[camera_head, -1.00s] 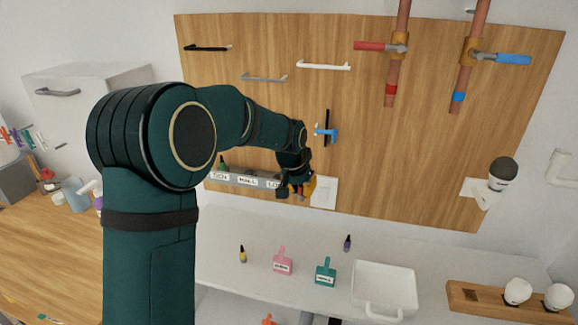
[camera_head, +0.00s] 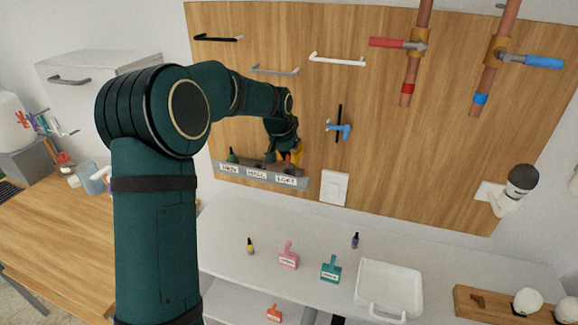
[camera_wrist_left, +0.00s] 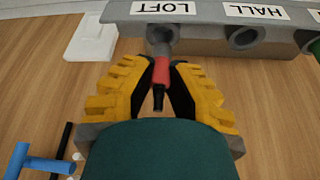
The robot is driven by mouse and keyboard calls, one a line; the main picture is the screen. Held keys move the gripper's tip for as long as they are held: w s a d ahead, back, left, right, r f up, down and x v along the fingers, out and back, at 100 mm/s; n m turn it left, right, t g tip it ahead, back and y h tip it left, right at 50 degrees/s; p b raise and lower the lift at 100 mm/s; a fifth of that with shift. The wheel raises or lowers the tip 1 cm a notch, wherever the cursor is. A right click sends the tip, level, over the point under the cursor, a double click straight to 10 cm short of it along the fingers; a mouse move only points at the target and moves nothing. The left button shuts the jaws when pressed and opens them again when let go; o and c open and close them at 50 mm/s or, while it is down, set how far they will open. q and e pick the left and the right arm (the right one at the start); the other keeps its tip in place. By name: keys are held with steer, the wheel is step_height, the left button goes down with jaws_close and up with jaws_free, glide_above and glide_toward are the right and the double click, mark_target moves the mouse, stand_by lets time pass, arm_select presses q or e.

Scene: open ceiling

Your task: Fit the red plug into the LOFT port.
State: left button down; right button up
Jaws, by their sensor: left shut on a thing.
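My left gripper (camera_head: 297,157) is at the LOFT end of the grey port strip (camera_head: 245,176) on the wooden panel. In the left wrist view its yellow fingers (camera_wrist_left: 160,88) are shut on the red plug (camera_wrist_left: 161,70). The plug has a red body and a black end towards the camera. Its far end lines up with the round LOFT port (camera_wrist_left: 161,38) and meets its rim in the picture; I cannot tell whether it is inside. The LOFT label (camera_head: 286,181) faces the head camera. In the head view the plug is mostly hidden by the gripper.
A green plug (camera_head: 232,155) stands at the DEN port. The HALL port (camera_wrist_left: 245,38) looks empty in the wrist view.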

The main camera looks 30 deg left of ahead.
mark_target(288, 161)
arm_select(q)
step_height(288, 161, down, 3)
steer(key=shift+f, duration=0.2)
steer(key=c, duration=1)
jaws_free()
steer(key=v, duration=1.2)
